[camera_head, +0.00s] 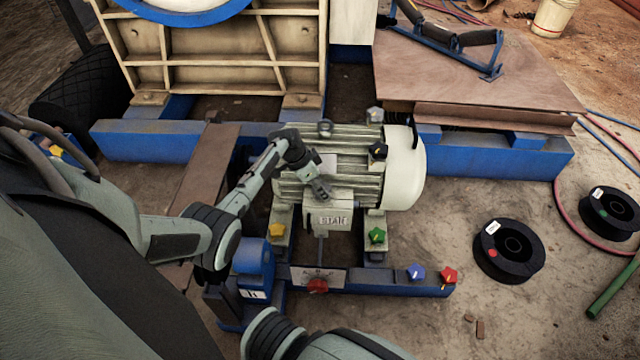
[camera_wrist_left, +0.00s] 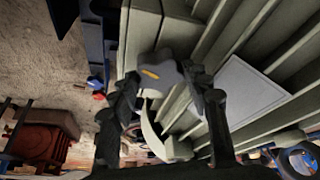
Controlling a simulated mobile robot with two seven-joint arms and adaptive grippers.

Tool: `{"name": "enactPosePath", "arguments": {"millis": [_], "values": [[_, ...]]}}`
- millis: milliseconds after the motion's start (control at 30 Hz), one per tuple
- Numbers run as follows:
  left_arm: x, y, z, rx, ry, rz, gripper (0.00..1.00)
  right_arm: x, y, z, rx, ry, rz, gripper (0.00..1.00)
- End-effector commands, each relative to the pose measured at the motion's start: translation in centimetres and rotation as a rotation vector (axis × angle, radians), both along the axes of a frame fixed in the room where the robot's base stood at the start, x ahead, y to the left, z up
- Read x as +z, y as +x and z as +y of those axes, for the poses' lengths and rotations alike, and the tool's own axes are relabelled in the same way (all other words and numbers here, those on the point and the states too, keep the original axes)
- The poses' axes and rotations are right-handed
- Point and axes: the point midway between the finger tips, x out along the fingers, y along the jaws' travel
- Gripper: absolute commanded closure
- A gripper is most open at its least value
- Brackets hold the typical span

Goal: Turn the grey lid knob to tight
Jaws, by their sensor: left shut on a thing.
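The grey lid knob (camera_wrist_left: 165,76), star-shaped with an orange pointer mark, sits between the two fingers of my left gripper (camera_wrist_left: 165,90) in the left wrist view. The fingers are shut on its sides. The orange mark lies nearly level there. In the head view my left gripper (camera_head: 319,188) reaches down onto the motor's cream terminal box (camera_head: 333,221), and its fingers mostly hide the knob. I cannot read any tight mark. My right gripper is out of view.
The finned motor (camera_head: 350,160) carries other knobs: grey (camera_head: 375,113), black (camera_head: 377,150), yellow (camera_head: 277,231) and green (camera_head: 377,236). A red knob (camera_head: 317,286) sits on a dial plate in front. Blue (camera_head: 416,271) and red (camera_head: 449,275) knobs stand on the blue frame. Black spools (camera_head: 509,250) lie right.

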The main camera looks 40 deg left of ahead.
Motion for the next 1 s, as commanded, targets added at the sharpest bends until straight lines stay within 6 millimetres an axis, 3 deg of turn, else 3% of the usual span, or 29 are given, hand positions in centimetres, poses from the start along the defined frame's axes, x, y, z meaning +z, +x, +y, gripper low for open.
{"name": "enactPosePath", "arguments": {"millis": [633,667,700,800,1000], "values": [[0.06,0.10,0.08,-0.051,0.002,-0.001,0.82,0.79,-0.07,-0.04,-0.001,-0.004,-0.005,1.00],[0.07,0.10,0.08,-0.050,0.001,-0.002,0.50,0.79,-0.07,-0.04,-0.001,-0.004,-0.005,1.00],[0.08,0.11,0.07,-0.050,0.002,-0.003,0.45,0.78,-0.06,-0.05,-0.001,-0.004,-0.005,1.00],[0.07,0.10,0.05,-0.050,0.001,-0.002,0.33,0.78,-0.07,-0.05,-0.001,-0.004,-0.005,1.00],[0.04,0.07,0.03,-0.049,0.000,-0.001,0.32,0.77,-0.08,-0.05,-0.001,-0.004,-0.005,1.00]]}}
